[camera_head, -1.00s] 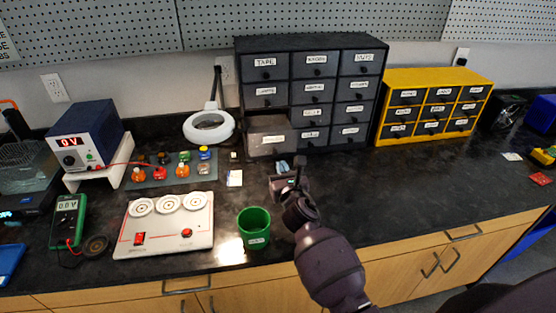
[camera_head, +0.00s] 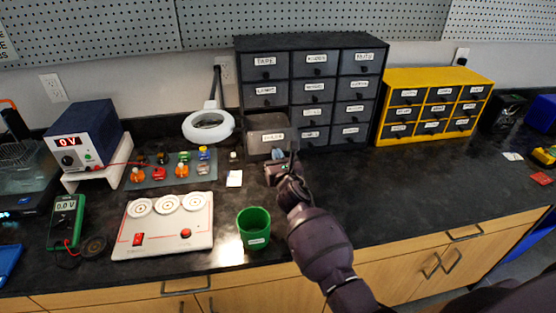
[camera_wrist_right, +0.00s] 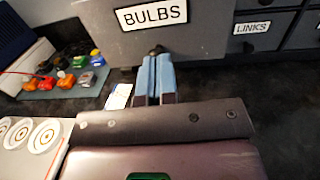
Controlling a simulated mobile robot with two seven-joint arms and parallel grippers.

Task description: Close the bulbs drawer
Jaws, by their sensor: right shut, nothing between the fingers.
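The bulbs drawer (camera_head: 266,141) is the bottom left drawer of the dark grey cabinet (camera_head: 312,42). It stands out from the cabinet front, partly open. In the right wrist view its front with the BULBS label (camera_wrist_right: 185,32) fills the upper middle, with a small dark knob at its lower edge. My right gripper (camera_head: 280,157) is just in front of the drawer's lower front. In the wrist view its blue fingertips (camera_wrist_right: 156,72) are together, empty, at the knob. Whether they touch it I cannot tell. My left gripper is not in view.
A yellow drawer cabinet (camera_head: 440,84) stands to the right. A green cup (camera_head: 254,230), a white switch panel (camera_head: 165,225) and a mat with coloured parts (camera_head: 190,178) lie to the left.

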